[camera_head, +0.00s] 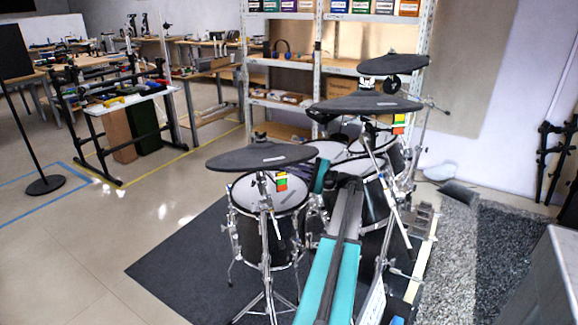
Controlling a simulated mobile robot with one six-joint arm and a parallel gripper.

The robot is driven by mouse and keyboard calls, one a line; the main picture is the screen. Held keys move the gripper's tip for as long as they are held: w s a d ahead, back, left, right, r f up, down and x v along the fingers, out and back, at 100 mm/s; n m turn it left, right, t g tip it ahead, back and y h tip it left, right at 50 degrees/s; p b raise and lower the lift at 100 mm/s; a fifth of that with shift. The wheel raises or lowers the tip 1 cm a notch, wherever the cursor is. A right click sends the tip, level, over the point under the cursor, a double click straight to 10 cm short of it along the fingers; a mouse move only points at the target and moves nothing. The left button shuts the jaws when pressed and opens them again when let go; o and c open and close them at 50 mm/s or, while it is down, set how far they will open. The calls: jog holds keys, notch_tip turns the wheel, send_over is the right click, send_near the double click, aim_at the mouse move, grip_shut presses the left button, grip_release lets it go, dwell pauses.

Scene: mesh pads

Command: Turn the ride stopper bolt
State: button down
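A drum kit with dark cymbal pads stands in the middle of the view. The left cymbal pad (235,158) has a small dark fitting (260,139) on top at its centre. A middle cymbal pad (350,104) and a higher back pad (392,66) are at the upper right. I cannot tell which pad is the ride, and no stopper bolt can be made out clearly. My teal and dark arm reaches up from the bottom centre into the kit. My gripper cannot be made out among the drums and stands.
Small coloured blocks (282,182) show under the left pad, and similar ones (399,121) under the middle pad. Drums, including the left drum (270,196), and chrome stands crowd around my arm. A dark mat (190,265) lies under the kit.

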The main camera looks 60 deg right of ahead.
dwell(0.3)
jog(key=c, duration=1.9)
grip_release()
jog(key=shift+s, duration=0.1)
jog(key=shift+s+d+f, duration=0.1)
jog(key=shift+s+d, duration=0.1)
jog(key=shift+s, duration=1)
jog(key=shift+s+d+f, duration=0.1)
jog(key=shift+s+d, duration=0.05)
jog(key=shift+s, duration=1.1)
jog(key=shift+s+d+f, duration=0.1)
jog(key=shift+s+d, duration=0.1)
jog(key=shift+s, duration=1)
jog(key=shift+f, duration=0.1)
